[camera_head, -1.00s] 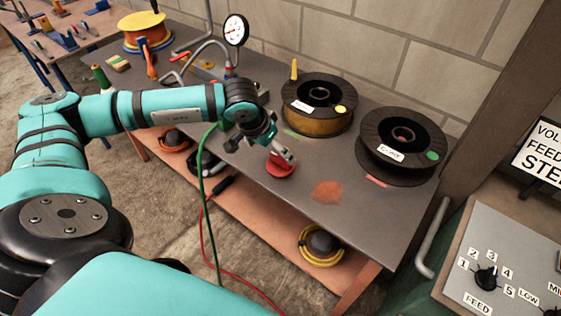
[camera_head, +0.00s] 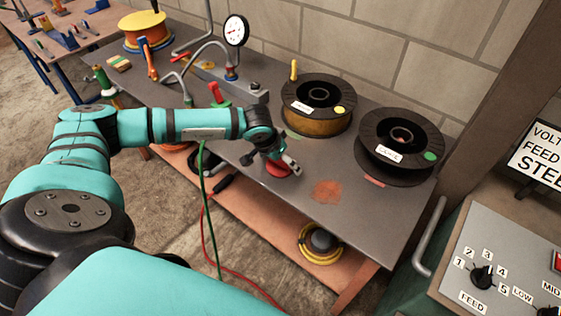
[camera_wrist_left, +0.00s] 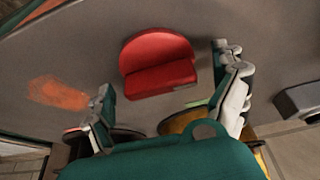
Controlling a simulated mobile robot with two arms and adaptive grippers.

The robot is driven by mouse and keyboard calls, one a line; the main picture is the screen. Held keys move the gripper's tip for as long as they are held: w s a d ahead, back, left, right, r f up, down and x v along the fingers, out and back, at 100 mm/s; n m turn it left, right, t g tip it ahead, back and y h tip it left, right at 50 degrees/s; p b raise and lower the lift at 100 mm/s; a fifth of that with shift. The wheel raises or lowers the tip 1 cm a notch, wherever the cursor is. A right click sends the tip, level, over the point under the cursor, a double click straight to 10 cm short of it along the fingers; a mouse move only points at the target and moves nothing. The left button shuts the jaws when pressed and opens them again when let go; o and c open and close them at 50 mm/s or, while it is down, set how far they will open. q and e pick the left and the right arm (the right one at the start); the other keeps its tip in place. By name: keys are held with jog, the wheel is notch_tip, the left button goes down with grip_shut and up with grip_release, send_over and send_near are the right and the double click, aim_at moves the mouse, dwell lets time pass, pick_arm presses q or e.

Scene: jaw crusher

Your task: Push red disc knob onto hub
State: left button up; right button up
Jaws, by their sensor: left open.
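The red disc knob (camera_head: 277,169) lies on the grey bench top near its front edge, partly hidden by my left gripper in the head view. In the left wrist view the red disc knob (camera_wrist_left: 158,65) shows as a round disc with a raised straight grip bar across it. My left gripper (camera_head: 288,164) is open above the knob. In the wrist view its two fingers (camera_wrist_left: 168,98) stand wide apart on either side of the knob, with nothing between them. I cannot identify the hub for certain; a grey block with a dark round stub (camera_head: 255,90) stands behind my forearm. My right gripper is not in view.
Two black spools (camera_head: 316,105) (camera_head: 401,148) stand behind and right of my gripper. A pressure gauge (camera_head: 235,31) on bent pipes and a red-handled green part (camera_head: 217,93) stand further back. An orange powder patch (camera_head: 327,191) marks otherwise clear bench. A control panel (camera_head: 500,270) is at right.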

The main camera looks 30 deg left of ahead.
pick_arm(q)
jog(key=shift+f, duration=0.15)
jog(key=shift+c, duration=0.4)
jog(key=c, duration=1)
jog(key=shift+r, duration=0.65)
notch_tip(320, 180, up, 2)
jog(key=shift+r+b, duration=0.15)
jog(key=shift+b, duration=0.45)
jog(key=shift+s+d+r+b, duration=0.25)
jog(key=shift+s+d+b, duration=0.35)
jog(key=shift+s+d, duration=1.25)
jog(key=shift+s+d+r+b, duration=0.25)
jog(key=shift+s+d+b, duration=0.55)
jog(key=shift+s, duration=1.9)
jog(key=shift+s+d+r+b, duration=0.25)
jog(key=shift+s+d+b, duration=0.15)
jog(key=shift+s+d, duration=1.55)
jog(key=shift+s+a, duration=0.25)
jog(key=shift+a, duration=0.05)
